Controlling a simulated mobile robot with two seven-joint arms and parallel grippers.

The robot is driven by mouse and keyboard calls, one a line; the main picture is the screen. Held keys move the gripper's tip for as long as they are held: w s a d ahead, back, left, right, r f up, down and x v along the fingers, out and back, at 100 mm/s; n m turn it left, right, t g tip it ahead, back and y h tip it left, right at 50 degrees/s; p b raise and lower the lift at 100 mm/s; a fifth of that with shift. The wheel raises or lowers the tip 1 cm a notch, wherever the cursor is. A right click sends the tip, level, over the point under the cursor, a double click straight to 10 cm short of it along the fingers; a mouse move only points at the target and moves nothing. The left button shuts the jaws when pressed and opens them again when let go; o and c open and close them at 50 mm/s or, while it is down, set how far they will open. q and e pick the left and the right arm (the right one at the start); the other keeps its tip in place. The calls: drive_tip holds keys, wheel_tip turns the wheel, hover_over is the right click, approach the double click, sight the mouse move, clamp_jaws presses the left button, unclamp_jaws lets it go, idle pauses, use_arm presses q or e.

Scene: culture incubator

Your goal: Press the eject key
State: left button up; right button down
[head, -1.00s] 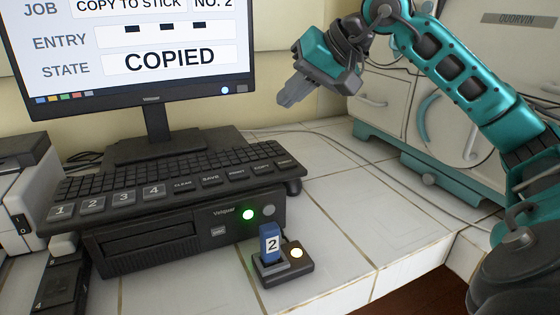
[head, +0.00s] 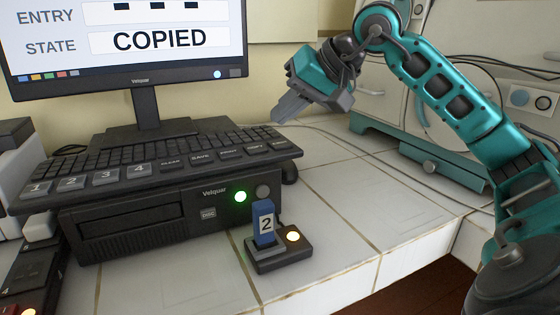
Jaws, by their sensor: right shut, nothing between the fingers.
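The black keyboard (head: 150,160) lies on top of the computer unit. Its front row has large keys 1 to 4, then CLEAR, SAVE and more word keys. The rightmost word key (head: 279,144) has a label too small to read; I cannot confirm it is the eject key. My right gripper (head: 283,113) is shut and empty. It appears above the keyboard's right end, fingers pointing down and left, with no visible contact with a key. The monitor (head: 160,40) reads STATE COPIED. My left gripper is not in view.
The computer unit (head: 150,221) shows a lit green light (head: 240,197). A blue stick (head: 264,222) marked 2 stands upright in a small dock (head: 279,252) with a lit light. Tiled counter right of the keyboard is clear. A cabinet-like machine stands behind my right arm.

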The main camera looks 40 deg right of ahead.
sight(280, 144)
drive_tip(key=shift+f+b, duration=0.35)
drive_tip(key=shift+f, duration=0.55)
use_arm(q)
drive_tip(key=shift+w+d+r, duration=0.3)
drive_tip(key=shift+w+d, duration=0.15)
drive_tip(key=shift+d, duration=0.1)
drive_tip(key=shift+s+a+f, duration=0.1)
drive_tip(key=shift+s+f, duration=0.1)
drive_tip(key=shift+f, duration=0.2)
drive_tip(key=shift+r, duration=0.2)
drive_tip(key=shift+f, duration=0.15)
use_arm(e)
drive_tip(key=shift+f, duration=0.1)
use_arm(q)
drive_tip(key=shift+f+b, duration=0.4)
drive_tip(key=shift+b, duration=0.15)
use_arm(e)
drive_tip(key=shift+f, duration=0.3)
